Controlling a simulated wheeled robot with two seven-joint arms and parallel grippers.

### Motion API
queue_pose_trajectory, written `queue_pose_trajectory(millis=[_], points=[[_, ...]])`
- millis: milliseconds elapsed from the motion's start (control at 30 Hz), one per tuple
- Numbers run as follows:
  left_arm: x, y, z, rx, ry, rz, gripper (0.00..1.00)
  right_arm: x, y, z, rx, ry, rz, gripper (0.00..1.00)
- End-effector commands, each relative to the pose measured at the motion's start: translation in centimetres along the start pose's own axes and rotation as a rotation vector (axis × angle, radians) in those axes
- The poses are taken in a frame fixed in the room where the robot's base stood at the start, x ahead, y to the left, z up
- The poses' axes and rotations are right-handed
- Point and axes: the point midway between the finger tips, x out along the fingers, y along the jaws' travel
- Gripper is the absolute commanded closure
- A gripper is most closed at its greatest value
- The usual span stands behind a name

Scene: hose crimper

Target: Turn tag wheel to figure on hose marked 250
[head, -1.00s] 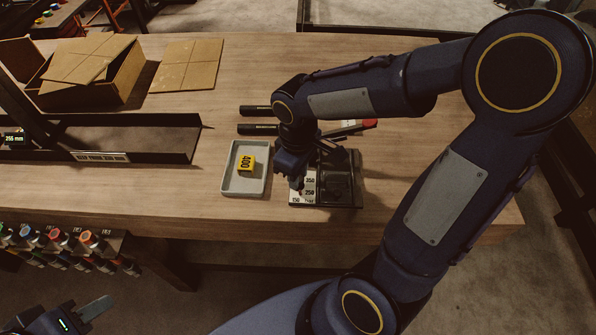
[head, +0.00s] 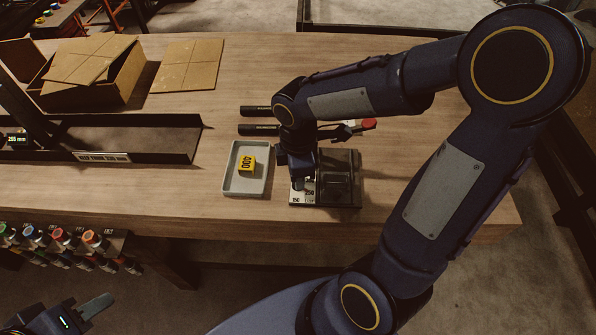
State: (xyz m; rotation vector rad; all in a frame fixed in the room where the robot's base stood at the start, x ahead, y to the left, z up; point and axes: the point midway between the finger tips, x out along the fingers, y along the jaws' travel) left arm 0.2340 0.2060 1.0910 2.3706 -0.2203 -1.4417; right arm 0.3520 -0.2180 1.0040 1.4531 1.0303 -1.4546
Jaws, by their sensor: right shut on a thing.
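A dark crimper (head: 345,185) with a flat top stands near the table's front edge. A white plate (head: 309,196) with printed figures sits at its left front; 250 is readable, the rest is partly covered. My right gripper (head: 298,184) points down over this plate, shut on what appears to be the tag wheel, which the jaws mostly hide. Where the wheel points cannot be seen. Two black hoses (head: 256,111) (head: 258,130) lie behind; their markings are too small to read. My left gripper (head: 88,312) is low at the left, away from the table; its jaw opening is unclear.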

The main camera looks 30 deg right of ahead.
Motion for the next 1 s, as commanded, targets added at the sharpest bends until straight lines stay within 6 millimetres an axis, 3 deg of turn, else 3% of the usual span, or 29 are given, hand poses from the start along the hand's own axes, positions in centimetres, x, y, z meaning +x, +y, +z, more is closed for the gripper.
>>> queue_pose_trajectory(millis=[533, 567, 700, 1000], points=[[-0.06, 0.03, -0.03, 0.000, 0.000, 0.000, 0.64, -0.11, 0.11, -0.04, -0.025, 0.002, 0.004, 0.98], [-0.06, 0.03, -0.03, 0.000, 0.000, 0.000, 0.64, -0.11, 0.11, -0.04, -0.025, 0.002, 0.004, 0.72], [-0.06, 0.03, -0.03, 0.000, 0.000, 0.000, 0.64, -0.09, 0.08, -0.04, -0.024, 0.001, 0.003, 0.54], [-0.05, 0.02, -0.02, 0.000, 0.000, 0.000, 0.64, -0.17, 0.05, -0.03, -0.024, 0.001, 0.002, 0.53]])
